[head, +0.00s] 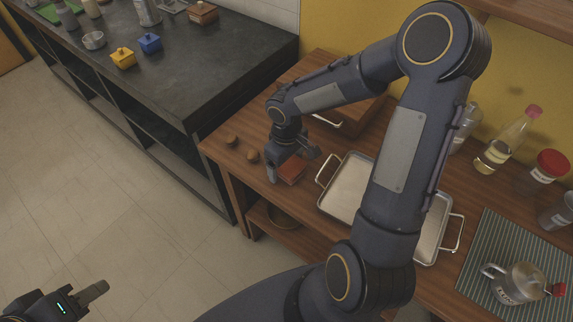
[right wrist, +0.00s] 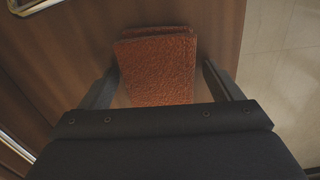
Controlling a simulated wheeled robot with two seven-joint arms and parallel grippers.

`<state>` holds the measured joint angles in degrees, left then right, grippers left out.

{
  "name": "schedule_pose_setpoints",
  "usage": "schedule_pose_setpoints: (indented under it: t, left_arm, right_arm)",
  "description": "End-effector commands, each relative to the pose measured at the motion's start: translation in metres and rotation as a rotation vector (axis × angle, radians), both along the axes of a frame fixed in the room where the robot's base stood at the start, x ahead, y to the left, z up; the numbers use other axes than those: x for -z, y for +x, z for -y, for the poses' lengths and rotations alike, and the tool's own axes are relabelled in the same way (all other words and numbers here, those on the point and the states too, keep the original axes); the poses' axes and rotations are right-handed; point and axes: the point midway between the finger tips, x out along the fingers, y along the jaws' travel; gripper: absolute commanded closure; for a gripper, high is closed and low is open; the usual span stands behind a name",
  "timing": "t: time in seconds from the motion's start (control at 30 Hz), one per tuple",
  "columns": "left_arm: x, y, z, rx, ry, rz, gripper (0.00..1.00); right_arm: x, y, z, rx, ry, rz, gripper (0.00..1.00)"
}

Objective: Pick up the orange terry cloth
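The orange terry cloth (right wrist: 157,65) is a folded, fuzzy square lying on the wooden table (head: 215,148). In the head view the cloth (head: 292,170) lies to the left of the metal tray. My right gripper (head: 293,168) is over the cloth, pointing down. In the right wrist view its two fingers (right wrist: 160,85) are spread wide, one on each side of the cloth, with gaps between fingers and cloth. The cloth's near edge is hidden behind the gripper body. My left gripper (head: 92,292) is at the lower left over the floor, far from the cloth; only part of it shows.
A metal tray with handles (head: 341,187) stands right of the cloth. Two small brown round things (head: 252,155) lie to its left. A wooden box (head: 345,122) is behind.

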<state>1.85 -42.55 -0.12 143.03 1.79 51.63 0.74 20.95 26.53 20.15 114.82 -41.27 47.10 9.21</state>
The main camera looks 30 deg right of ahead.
Motion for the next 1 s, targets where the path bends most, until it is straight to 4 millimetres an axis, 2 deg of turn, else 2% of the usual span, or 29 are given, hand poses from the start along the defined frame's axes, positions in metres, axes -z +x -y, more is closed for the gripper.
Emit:
schedule_pose_setpoints:
  t: [0.07, 0.33, 0.67, 0.77, 0.93, 1.0]
  left_arm:
    - [0.000, 0.000, 0.000, 0.000, 0.000, 0.000, 0.64]
    - [0.000, 0.000, 0.000, 0.000, 0.000, 0.000, 0.64]
    - [-0.001, 0.000, 0.000, 0.000, 0.000, 0.000, 0.64]
    - [-0.003, 0.000, 0.000, 0.000, 0.000, 0.000, 0.64]
    - [-0.008, 0.000, 0.000, 0.000, 0.000, 0.000, 0.64]
    - [-0.008, 0.000, 0.000, 0.000, 0.000, 0.000, 0.64]
  right_arm:
    - [0.000, 0.000, 0.000, 0.000, 0.000, 0.000, 0.25]
    - [0.000, 0.000, 0.000, 0.000, 0.000, 0.000, 0.61]
    - [-0.004, 0.000, 0.000, 0.000, -0.001, 0.001, 0.62]
    - [-0.011, 0.001, 0.000, 0.000, -0.001, 0.003, 0.62]
    - [-0.036, 0.001, 0.000, 0.000, 0.000, 0.005, 0.62]
    - [-0.047, -0.010, -0.004, -0.002, -0.002, 0.005, 0.62]
